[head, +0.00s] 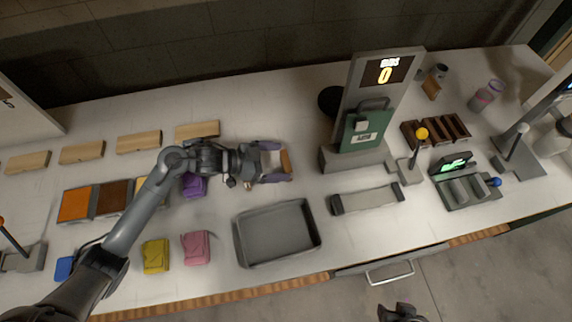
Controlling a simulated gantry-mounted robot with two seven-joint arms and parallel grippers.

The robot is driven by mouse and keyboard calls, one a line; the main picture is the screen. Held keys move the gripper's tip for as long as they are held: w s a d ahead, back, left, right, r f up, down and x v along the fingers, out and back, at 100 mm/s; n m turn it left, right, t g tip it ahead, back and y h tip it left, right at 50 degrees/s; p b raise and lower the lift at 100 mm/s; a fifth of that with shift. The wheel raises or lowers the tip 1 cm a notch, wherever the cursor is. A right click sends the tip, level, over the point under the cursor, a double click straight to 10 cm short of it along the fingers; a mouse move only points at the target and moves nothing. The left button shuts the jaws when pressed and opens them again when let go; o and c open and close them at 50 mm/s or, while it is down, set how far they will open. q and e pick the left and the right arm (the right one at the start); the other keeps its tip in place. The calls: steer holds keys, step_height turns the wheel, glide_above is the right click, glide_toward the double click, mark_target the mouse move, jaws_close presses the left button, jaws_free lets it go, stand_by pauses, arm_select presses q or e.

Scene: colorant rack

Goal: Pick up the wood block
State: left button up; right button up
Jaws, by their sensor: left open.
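My left gripper (280,163) is open over the table, left of the green-fronted machine, with its fingers pointing right. A small orange-brown wood-like block (286,161) shows between its fingertips; I cannot tell whether the fingers touch it. Several longer pale wood blocks lie in a row along the back left: one near my left wrist (197,130), then others further left (138,142), (82,152) and (27,161). A dark gripper-like part of mine (400,313) shows at the bottom edge, probably my right gripper, mostly cut off.
A grey tray (240,246) stands in front of the left gripper. Yellow (156,256), pink (197,247) and purple (194,186) pouches lie nearby. The machine with a "0" display (355,110) stands to the right. A low grey stand (367,199) lies before it.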

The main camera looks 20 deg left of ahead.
arm_select(q)
steer(key=shift+x, duration=0.85)
steer(key=c, duration=0.9)
steer(key=shift+o, duration=0.2)
